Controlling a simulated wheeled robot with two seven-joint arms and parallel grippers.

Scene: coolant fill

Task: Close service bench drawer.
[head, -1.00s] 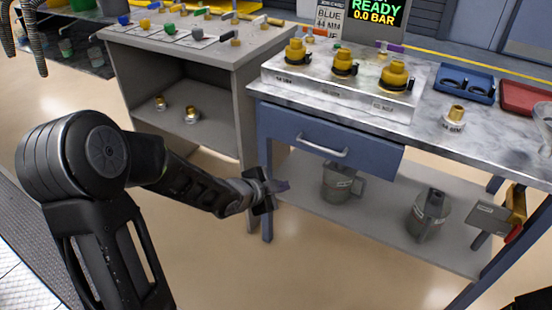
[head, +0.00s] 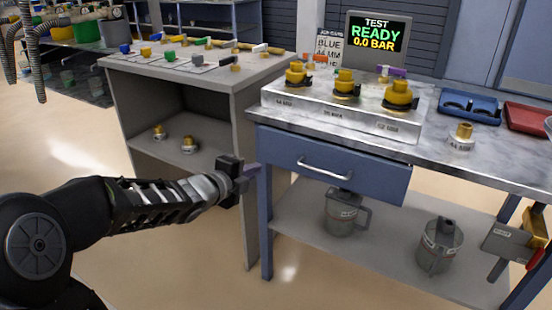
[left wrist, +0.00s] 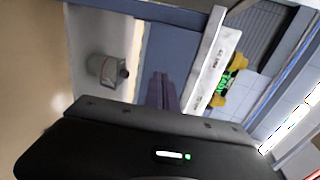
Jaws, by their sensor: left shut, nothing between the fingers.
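The service bench drawer (head: 350,174) has a blue front and a pale bar handle (head: 324,168). It sits under the marbled bench top, with its front close below the top's edge; I cannot tell whether a small gap stands behind it. My left gripper (head: 252,170) is shut and empty, just left of the drawer's left end, near the bench's front left leg. In the left wrist view its purple fingers (left wrist: 164,92) lie together over the blue drawer front (left wrist: 170,48); contact cannot be told. My right gripper is not in view.
The bench top (head: 440,155) holds a block with brass couplings (head: 346,85), a blue tray (head: 470,106) and a red tray (head: 527,117). Grey jugs (head: 440,245) stand on the lower shelf. A grey cabinet (head: 240,120) stands close on the left. The floor in front is clear.

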